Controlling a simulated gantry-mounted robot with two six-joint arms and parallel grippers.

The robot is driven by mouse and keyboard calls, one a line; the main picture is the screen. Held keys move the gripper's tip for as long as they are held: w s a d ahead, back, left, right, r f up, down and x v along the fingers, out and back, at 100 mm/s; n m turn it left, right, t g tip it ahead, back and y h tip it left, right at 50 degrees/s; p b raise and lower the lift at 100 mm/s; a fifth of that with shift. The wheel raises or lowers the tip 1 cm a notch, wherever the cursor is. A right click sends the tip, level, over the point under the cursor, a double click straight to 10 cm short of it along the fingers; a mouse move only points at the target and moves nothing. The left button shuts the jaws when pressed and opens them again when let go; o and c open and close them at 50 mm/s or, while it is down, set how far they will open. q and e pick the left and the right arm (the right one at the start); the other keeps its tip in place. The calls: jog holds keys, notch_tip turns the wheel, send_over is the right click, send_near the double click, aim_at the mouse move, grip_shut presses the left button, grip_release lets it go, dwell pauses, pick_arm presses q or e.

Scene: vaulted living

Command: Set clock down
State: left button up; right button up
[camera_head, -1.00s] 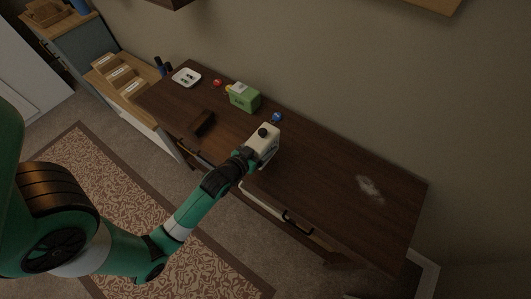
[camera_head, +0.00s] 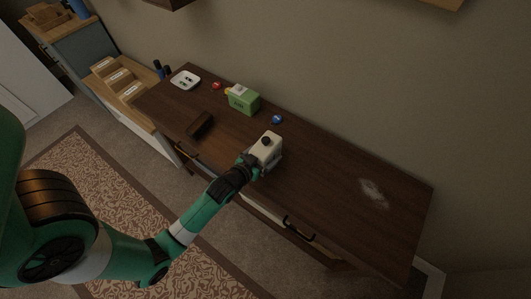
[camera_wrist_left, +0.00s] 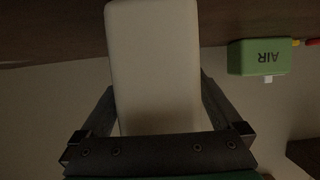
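The clock (camera_head: 268,149) is a cream block with a black knob on top. It is at the front edge of the dark wooden desk (camera_head: 322,195) in the head view. My left gripper (camera_head: 252,163) reaches it from the front. In the left wrist view the clock (camera_wrist_left: 155,65) fills the middle, with a finger along each side, so the gripper (camera_wrist_left: 158,110) is shut on it. The clock looks upright. Whether its underside touches the desktop is hidden. My right gripper is not in view.
Behind the clock are a green box (camera_head: 243,100) marked AIR and a small blue item (camera_head: 277,120). A dark brown block (camera_head: 201,124), a white dish (camera_head: 186,80) and a red item (camera_head: 216,86) are to the left. The right desktop is clear except for a whitish patch (camera_head: 373,193).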

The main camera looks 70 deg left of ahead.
pick_arm(q)
jog(key=shift+r, duration=0.2)
jog(key=shift+s+d+r+p, duration=0.15)
jog(key=shift+s+d+p, duration=0.05)
jog(key=shift+s+p, duration=0.1)
jog(key=p+v, duration=0.2)
jog(key=v, duration=0.9)
jog(key=shift+r, duration=0.1)
jog(key=w+d+r+m+t+h, duration=0.1)
jog(key=w+r+t, duration=0.2)
jog(key=w+r, duration=0.45)
jog(key=w+d+r+t, duration=0.2)
jog(key=w+r, duration=0.3)
jog(key=r, duration=0.6)
jog(key=w+d+r+m+t+h, duration=0.1)
jog(key=w+r+t, duration=0.2)
jog(key=w+r, duration=0.45)
jog(key=s+d+r+m+t+h, duration=0.1)
jog(key=d+r, duration=0.3)
jog(key=r, duration=0.7)
jog(key=s+d+r+m+t+h, duration=0.2)
jog(key=s+d+r+t+h, duration=0.2)
jog(key=r, duration=0.8)
jog(key=s+d+r+m+t+h, duration=0.2)
jog(key=d+r, duration=0.3)
jog(key=r, duration=0.6)
jog(key=shift+s+d+r+t, duration=0.15)
jog(key=shift+d+r+t, duration=0.2)
jog(key=shift+t, duration=0.15)
